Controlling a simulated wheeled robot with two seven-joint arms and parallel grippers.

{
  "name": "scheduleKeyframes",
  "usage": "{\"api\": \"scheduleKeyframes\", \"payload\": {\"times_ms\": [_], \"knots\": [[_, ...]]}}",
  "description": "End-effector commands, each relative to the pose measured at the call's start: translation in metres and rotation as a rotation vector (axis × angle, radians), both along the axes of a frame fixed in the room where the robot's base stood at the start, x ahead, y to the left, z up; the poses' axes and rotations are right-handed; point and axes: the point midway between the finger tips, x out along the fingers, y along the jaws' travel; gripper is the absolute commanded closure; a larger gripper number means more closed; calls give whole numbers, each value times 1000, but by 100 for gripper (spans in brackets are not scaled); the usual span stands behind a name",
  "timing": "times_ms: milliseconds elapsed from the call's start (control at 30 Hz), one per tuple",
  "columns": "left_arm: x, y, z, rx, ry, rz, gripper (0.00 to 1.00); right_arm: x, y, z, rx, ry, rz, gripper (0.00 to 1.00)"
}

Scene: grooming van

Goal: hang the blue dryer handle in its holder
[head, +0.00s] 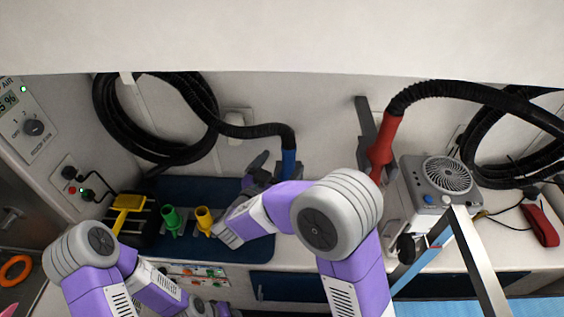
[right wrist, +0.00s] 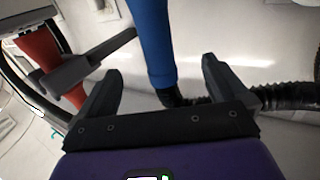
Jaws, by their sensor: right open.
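The blue dryer handle (head: 289,161) hangs at the end of a black hose in the head view, by the back wall. In the right wrist view the blue handle (right wrist: 151,45) stands between and beyond the open fingers of my right gripper (right wrist: 160,85), with a gap on each side. In the head view my right gripper (head: 262,170) is just left of the handle. A dark grey holder bar (head: 365,125) is on the wall beside the red handle; a grey bar (right wrist: 92,62) also crosses the right wrist view. My left gripper (head: 208,307) is partly cut off at the bottom edge.
A red handle (head: 381,148) on a second hose is at right, near a white dryer unit (head: 438,180). A coiled black hose (head: 105,115) hangs at left.

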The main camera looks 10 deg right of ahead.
Motion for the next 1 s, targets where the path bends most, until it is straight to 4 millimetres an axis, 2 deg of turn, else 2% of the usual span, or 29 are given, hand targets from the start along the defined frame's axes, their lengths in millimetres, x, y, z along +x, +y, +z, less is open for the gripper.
{"api": "scheduleKeyframes", "payload": {"times_ms": [600,1000], "knots": [[0,0,0,0,0,0,50,-22,20,0,-1,-1,1,0],[0,0,0,0,0,0,50,-23,21,0,0,0,0,0]]}}
